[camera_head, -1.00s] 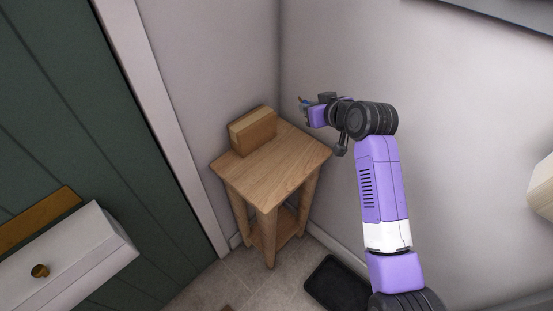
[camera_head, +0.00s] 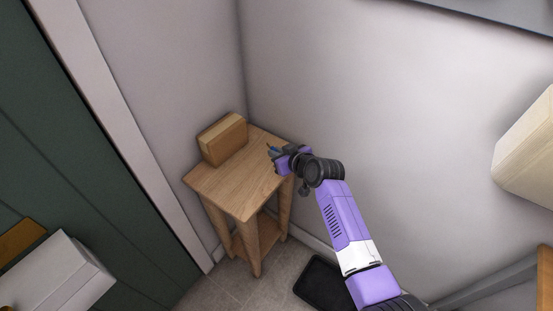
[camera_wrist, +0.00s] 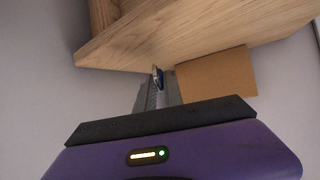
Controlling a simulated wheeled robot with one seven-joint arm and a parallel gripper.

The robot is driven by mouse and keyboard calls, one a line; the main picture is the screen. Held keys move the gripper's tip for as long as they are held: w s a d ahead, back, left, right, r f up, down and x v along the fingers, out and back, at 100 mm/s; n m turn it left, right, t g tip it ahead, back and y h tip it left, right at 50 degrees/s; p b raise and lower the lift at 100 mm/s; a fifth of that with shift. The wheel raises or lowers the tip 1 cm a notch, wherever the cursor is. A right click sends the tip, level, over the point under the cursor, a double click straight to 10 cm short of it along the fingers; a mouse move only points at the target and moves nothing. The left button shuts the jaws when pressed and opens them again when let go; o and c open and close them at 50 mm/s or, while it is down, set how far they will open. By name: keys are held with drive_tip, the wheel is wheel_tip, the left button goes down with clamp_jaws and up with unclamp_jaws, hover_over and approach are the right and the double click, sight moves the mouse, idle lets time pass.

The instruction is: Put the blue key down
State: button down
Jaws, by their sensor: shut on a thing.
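The blue key (camera_head: 273,149) is a small blue bit at the tips of my gripper (camera_head: 277,152) in the head view. My gripper is shut on it, at the right edge of the small wooden table (camera_head: 238,189). In the wrist view the key (camera_wrist: 160,75) shows as a small blue and metallic piece between the fingers of my gripper (camera_wrist: 157,80), close to the edge of the wooden table (camera_wrist: 190,35). Most of the key is hidden by the fingers. I cannot tell whether it touches the tabletop.
A brown box (camera_head: 222,139) stands at the back of the tabletop; it also shows in the wrist view (camera_wrist: 215,75). The front of the tabletop is bare. Walls meet behind the table. A black tray (camera_head: 323,284) lies on the floor.

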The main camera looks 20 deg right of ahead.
drive_tip(key=shift+f, duration=1.3)
drive_tip(key=shift+f, duration=0.1)
drive_tip(key=shift+f+b, duration=0.1)
drive_tip(key=shift+b, duration=0.2)
drive_tip(key=c, duration=1.5)
unclamp_jaws()
drive_tip(key=shift+o, duration=0.2)
drive_tip(key=shift+s+r+p, duration=0.15)
drive_tip(key=shift+r+p, duration=0.1)
drive_tip(key=shift+p, duration=0.05)
drive_tip(key=p+v, duration=0.1)
drive_tip(key=v, duration=1)
drive_tip(key=shift+s+d+r, duration=0.15)
drive_tip(key=shift+s, duration=0.2)
